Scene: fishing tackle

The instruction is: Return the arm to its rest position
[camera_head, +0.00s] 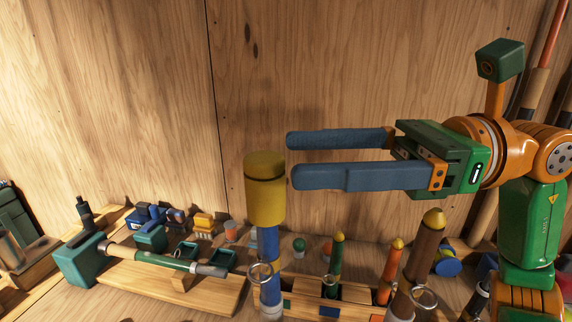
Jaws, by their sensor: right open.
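My right arm (530,225), green and orange, comes in at the right side. Its gripper (291,158) points left, with two long blue-grey fingers held apart. The gap between the fingers looks empty. The gripper is above the tackle, in front of the wooden back wall. The fingertips are just to the right of the yellow top of an upright blue rod piece (265,200); I cannot tell how far apart they are in depth. My left gripper is not in view.
Below the gripper, a wooden rack (300,305) holds upright yellow-tipped pieces, including a brown one (424,260). A green-handled rod (165,259) lies over a wooden board (150,285) at left. Small tackle crowds behind. Rods lean at far right. The space above the left side is clear.

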